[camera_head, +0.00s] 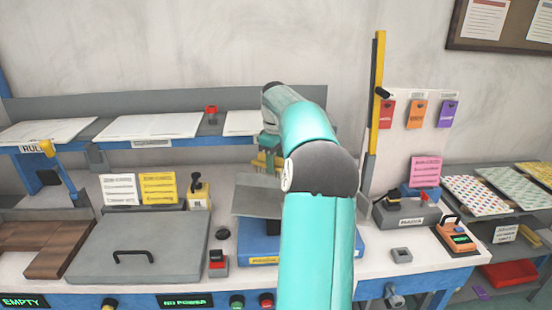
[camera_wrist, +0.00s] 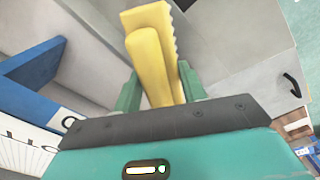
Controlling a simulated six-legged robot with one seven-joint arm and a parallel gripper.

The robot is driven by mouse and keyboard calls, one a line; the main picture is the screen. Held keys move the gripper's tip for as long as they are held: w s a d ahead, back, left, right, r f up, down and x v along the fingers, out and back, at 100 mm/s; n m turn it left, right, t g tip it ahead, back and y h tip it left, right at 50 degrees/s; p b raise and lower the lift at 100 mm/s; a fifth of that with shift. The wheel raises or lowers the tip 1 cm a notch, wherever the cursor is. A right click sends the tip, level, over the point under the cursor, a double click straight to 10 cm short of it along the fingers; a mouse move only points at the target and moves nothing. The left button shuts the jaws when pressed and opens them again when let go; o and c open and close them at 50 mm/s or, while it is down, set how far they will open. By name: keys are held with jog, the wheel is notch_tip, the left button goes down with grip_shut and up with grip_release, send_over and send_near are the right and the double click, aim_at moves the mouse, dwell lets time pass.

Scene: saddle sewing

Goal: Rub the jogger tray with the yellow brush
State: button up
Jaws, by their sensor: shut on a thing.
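The yellow brush (camera_wrist: 150,55) is held between the two green fingers of my gripper (camera_wrist: 160,88) in the wrist view. In the head view a little of the yellow brush (camera_head: 260,164) shows beside my arm, and my gripper is mostly hidden there. The jogger tray (camera_head: 256,203) is a grey, tilted sheet-metal tray on a blue base (camera_head: 262,250) with a yellow label. My arm covers its right part. The brush is above the tray's back edge in the head view; I cannot tell whether they touch. Grey surfaces lie behind the brush in the wrist view.
A grey lid with a black handle (camera_head: 133,256) lies left of the tray. A stamp-like tool (camera_head: 197,190) and a red-and-black switch box (camera_head: 218,262) stand close by. A tall yellow-and-black post (camera_head: 376,95) rises at the right. A shelf with white paper sheets (camera_head: 150,126) runs behind.

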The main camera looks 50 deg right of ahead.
aim_at(273, 177)
jog(key=shift+s+a+f, duration=0.1)
jog(key=shift+a+f, duration=0.1)
jog(key=shift+f, duration=0.65)
jog(key=shift+a+f, duration=0.2)
jog(key=shift+f, duration=0.6)
jog(key=shift+s+a+f, duration=0.1)
jog(key=shift+a+f, duration=0.1)
jog(key=shift+f, duration=0.65)
jog(key=shift+a+f, duration=0.25)
jog(key=shift+f, duration=0.6)
